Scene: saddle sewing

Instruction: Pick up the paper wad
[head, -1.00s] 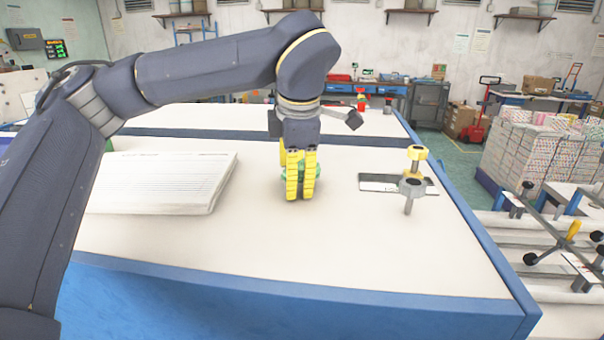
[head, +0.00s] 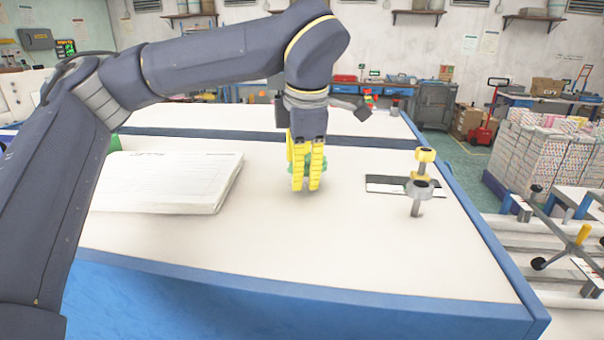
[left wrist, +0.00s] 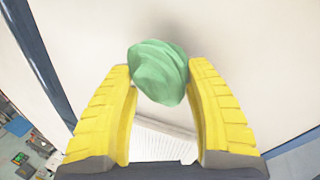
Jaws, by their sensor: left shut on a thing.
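The paper wad is a crumpled green lump. In the left wrist view the paper wad (left wrist: 159,72) sits between the tips of the two yellow fingers, touching both. In the head view my left gripper (head: 306,187) points down over the white table, and a bit of green paper wad (head: 321,164) shows behind and beside its fingers. The left gripper is shut on the wad. The fingers hide most of the wad in the head view, and I cannot tell exactly how far above the table it is. My right gripper is in no view.
A stack of white paper (head: 170,182) lies left of the gripper on the white table (head: 370,250). A dark and white flat item (head: 392,184) and a yellow-topped metal clamp (head: 424,170) are to the right. The table's front and middle are clear.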

